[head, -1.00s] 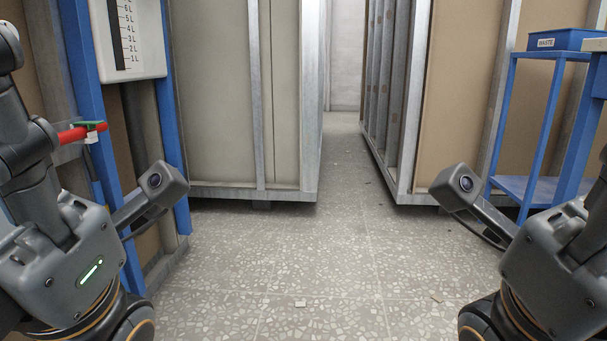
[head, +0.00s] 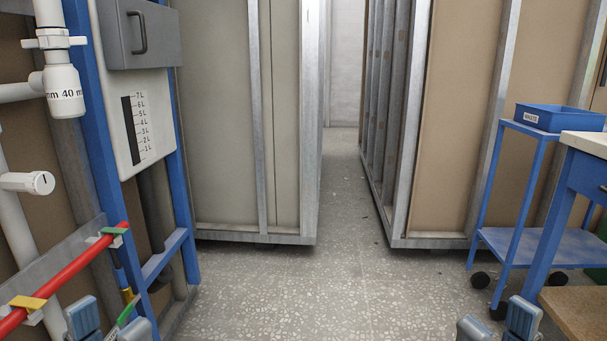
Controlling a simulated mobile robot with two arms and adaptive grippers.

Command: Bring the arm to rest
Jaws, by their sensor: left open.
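My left gripper (head: 108,324) shows at the bottom left of the head view. Only its two blue-grey fingers are in the picture; they stand apart, with no held object visible between them. A green strip of unclear origin shows behind the fingers. My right gripper (head: 498,325) shows at the bottom edge right of centre. Its two fingers also stand apart, with no held object visible. The rest of both arms is out of view below.
A blue frame (head: 88,110) with a white cistern (head: 141,115) and a red pipe (head: 65,278) is close on the left. A blue trolley (head: 540,242) with a waste tray (head: 560,117) and a workbench (head: 592,146) stand right. The floor (head: 330,290) between is clear.

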